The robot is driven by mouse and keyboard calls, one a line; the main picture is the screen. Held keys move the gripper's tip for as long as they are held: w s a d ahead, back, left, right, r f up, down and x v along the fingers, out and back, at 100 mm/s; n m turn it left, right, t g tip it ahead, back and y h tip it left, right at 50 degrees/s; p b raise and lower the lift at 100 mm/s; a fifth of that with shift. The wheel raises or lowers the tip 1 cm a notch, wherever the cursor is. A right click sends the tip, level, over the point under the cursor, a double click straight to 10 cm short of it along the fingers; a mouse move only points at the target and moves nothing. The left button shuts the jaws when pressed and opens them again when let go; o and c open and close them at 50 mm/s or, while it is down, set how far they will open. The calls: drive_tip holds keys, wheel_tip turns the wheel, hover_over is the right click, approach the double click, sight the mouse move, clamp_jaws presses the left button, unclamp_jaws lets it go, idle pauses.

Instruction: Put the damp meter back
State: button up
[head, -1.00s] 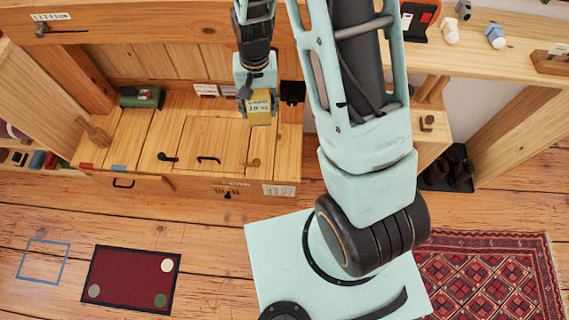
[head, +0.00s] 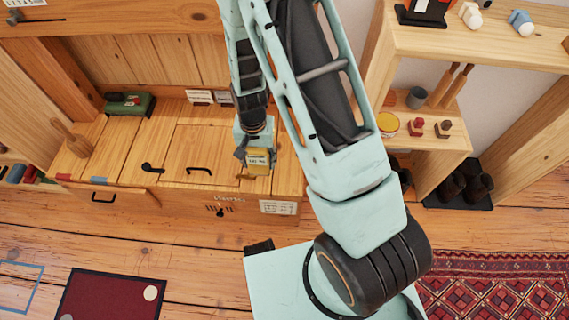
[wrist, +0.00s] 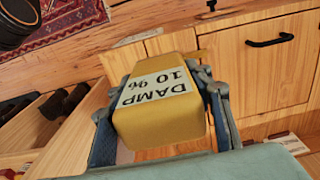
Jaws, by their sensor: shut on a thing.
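The damp meter is a yellow block with a pale label reading "DAMP 10 %". It shows in the head view (head: 258,163) and large in the wrist view (wrist: 148,123). My gripper (head: 257,155) is shut on it, with a finger on each side in the wrist view (wrist: 165,112). In the head view the meter appears over the right front part of the wooden bench (head: 205,148). Its height above the bench is hard to tell. My arm hides part of the bench's right end.
A dark red mat (head: 110,296) lies on the floor.

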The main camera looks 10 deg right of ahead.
drive_tip(key=shift+w+d+f+b, duration=0.85)
drive_tip(key=shift+d+f, duration=0.65)
drive_tip(key=shift+f, duration=0.4)
drive_tip(key=shift+w+d+f+b, duration=0.65)
drive_tip(key=shift+w+d+f, duration=0.3)
drive_tip(key=shift+d+f, duration=0.8)
drive_tip(key=shift+w+d+f+b, duration=0.85)
drive_tip(key=shift+d+f, duration=0.45)
drive_tip(key=shift+f, duration=0.75)
drive_tip(key=shift+f, duration=0.1)
drive_tip(key=shift+f, duration=0.15)
drive_tip(key=o, duration=1.2)
drive_tip(key=shift+c, duration=0.2)
drive_tip(key=shift+r, duration=0.2)
wheel_tip(320, 180, up, 12)
drive_tip(key=p, duration=0.4)
